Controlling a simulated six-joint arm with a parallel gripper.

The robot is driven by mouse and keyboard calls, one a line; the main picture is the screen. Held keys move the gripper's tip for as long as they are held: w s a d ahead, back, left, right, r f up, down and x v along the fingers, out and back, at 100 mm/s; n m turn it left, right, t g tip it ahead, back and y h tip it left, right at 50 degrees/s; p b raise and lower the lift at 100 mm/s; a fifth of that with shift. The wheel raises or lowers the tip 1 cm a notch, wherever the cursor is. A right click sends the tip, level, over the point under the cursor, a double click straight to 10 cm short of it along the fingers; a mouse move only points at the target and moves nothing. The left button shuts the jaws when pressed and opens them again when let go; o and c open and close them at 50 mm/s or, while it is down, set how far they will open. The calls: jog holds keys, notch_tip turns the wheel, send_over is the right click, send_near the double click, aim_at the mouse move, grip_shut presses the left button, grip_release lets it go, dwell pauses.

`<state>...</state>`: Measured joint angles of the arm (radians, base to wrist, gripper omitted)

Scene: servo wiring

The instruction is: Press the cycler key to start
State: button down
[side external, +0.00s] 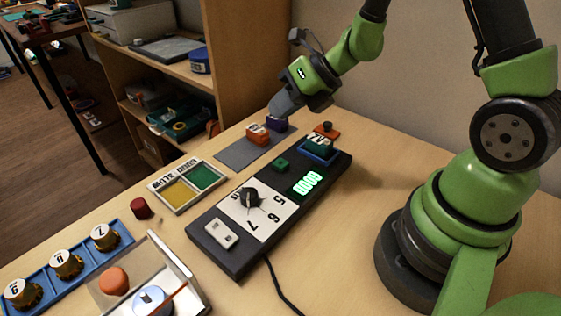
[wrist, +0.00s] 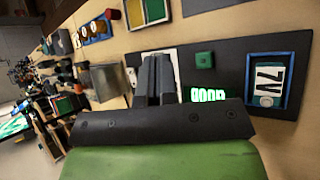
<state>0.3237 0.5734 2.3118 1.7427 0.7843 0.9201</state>
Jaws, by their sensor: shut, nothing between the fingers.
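The cycler is a long black box (side external: 230,258) on the bench; it also shows in the wrist view (wrist: 226,30). Its small green square key (side external: 282,163) stands on the top face, also visible in the wrist view (wrist: 204,58). Near the key is a lit green display (side external: 307,183). A blue cradle (side external: 316,156) at the box's far end holds a green block with a white label (side external: 320,145). My gripper (side external: 285,105) is shut and empty, above the bench beyond the key and apart from it. In the wrist view its fingers (wrist: 155,62) partly hide the dial card.
A black dial (side external: 250,196) and a white switch (side external: 221,233) sit on the box. Orange (side external: 258,134) and purple (side external: 277,123) blocks stand on a grey mat (side external: 232,154). A yellow-green tray (side external: 163,203), dark red knob (side external: 141,208) and blue rack (side external: 120,230) lie left.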

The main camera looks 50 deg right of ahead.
aim_at(282, 161)
jog(key=shift+f, duration=4.4)
jog(key=shift+f, duration=0.1)
jog(key=shift+f, duration=0.3)
jog(key=shift+f, duration=0.5)
jog(key=shift+r, duration=0.95)
jog(key=shift+r, duration=2.5)
